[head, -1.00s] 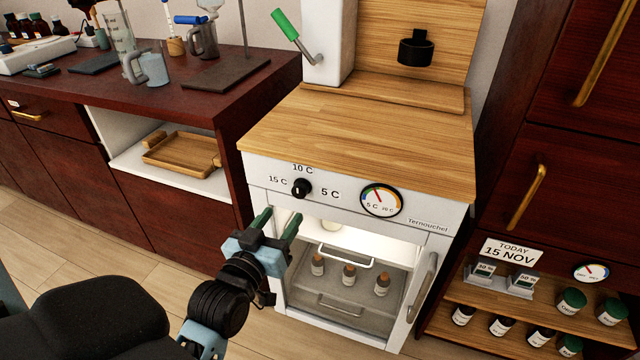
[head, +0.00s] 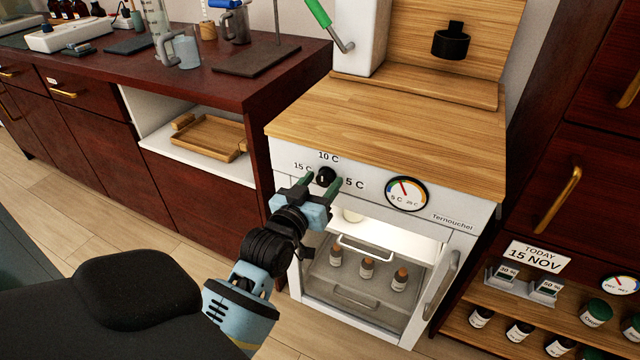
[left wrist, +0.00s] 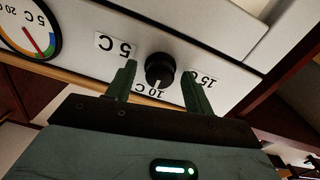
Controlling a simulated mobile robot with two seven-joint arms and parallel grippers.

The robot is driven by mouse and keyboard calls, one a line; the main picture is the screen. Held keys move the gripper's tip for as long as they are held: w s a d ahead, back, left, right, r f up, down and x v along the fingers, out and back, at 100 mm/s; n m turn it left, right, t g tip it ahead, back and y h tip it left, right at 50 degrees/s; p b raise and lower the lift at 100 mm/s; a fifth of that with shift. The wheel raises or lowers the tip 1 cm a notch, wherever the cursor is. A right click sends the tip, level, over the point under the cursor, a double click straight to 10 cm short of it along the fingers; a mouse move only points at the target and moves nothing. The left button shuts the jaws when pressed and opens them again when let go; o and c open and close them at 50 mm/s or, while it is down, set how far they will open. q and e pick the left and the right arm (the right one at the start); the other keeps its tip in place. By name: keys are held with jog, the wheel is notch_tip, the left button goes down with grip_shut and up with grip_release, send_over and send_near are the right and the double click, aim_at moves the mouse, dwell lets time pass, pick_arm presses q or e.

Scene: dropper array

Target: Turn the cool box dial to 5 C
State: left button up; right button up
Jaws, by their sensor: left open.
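The cool box (head: 450,216) is a white cabinet with a wooden top, its front showing a lit inside. Its black dial (head: 326,175) sits on the front panel among the labels 15 C, 10 C and 5 C (head: 354,183). In the left wrist view, which is upside down, the dial (left wrist: 160,68) has a white mark facing the 10 C label. My left gripper (head: 320,182) is open, one green finger on either side of the dial. I cannot tell whether the fingers touch it. My right gripper is not in view.
A round gauge (head: 407,194) with a red needle is right of the dial. Below, a wire-handled drawer (head: 352,297) holds small brown bottles. The box's door (head: 447,290) stands at the right. A counter with a wooden tray (head: 210,145) is on the left.

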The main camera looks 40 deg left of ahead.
pick_arm(q)
jog(key=shift+c, duration=0.4)
jog(key=c, duration=0.9)
jog(key=shift+r+m+p, duration=0.1)
jog(key=shift+m+p, duration=0.5)
jog(key=shift+p, duration=0.2)
jog(key=shift+r+m+p, duration=0.1)
jog(key=shift+m+p, duration=0.6)
jog(key=shift+p, duration=0.1)
jog(key=m+p, duration=0.2)
jog(key=shift+m, duration=0.3)
jog(key=m+p, duration=0.3)
jog(key=m, duration=0.4)
jog(key=shift+m+p, duration=0.4)
jog(key=shift+d+m, duration=0.1)
jog(key=shift+m, duration=1.3)
